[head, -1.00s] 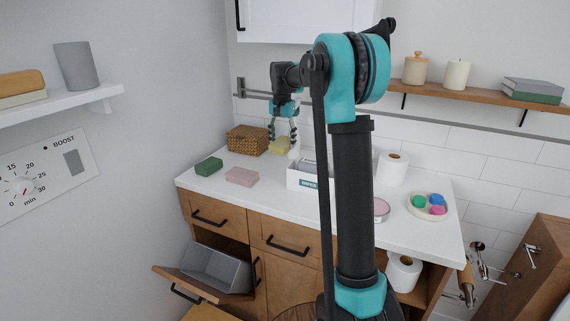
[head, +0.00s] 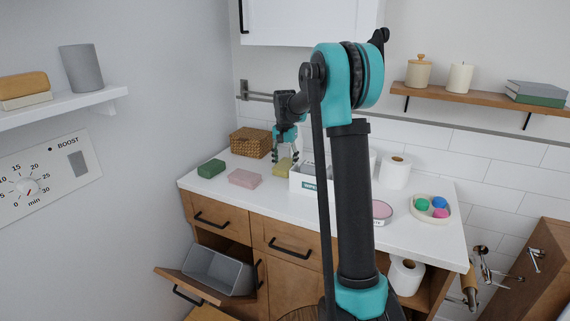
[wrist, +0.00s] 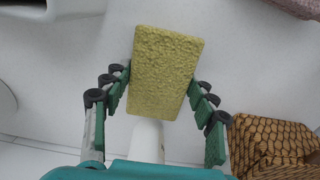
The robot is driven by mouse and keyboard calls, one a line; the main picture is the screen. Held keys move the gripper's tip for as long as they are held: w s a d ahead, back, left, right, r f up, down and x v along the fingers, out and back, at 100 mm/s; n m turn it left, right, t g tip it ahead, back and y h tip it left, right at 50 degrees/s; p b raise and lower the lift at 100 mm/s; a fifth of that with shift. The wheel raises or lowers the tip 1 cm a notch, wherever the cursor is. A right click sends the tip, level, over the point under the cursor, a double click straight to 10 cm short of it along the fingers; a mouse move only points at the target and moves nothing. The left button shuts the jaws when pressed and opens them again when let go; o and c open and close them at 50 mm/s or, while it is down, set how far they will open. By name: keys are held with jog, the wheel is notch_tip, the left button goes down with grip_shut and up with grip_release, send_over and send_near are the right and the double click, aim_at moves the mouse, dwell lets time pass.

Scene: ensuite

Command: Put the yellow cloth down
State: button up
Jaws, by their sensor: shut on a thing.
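The yellow cloth (head: 284,168) is a folded, textured rectangular pad. In the head view it is at the back of the white worktop (head: 222,188), between the wicker basket and the white box. My gripper (head: 286,156) points down at it from above. In the wrist view the cloth (wrist: 166,65) lies between the green-padded fingers of my gripper (wrist: 160,88), which are shut on it. I cannot tell whether the cloth touches the worktop.
A wicker basket (head: 250,142) stands left of the cloth, with a green block (head: 211,168) and a pink folded cloth (head: 244,178) nearer. A white box (head: 301,182) is close on the right. A white cylindrical thing (wrist: 149,138) shows by the cloth in the wrist view.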

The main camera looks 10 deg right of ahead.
aim_at(285, 164)
jog(key=o, duration=1.1)
jog(key=shift+f, duration=0.1)
notch_tip(285, 164, up, 12)
jog(key=shift+r, duration=0.15)
jog(key=shift+s, duration=0.1)
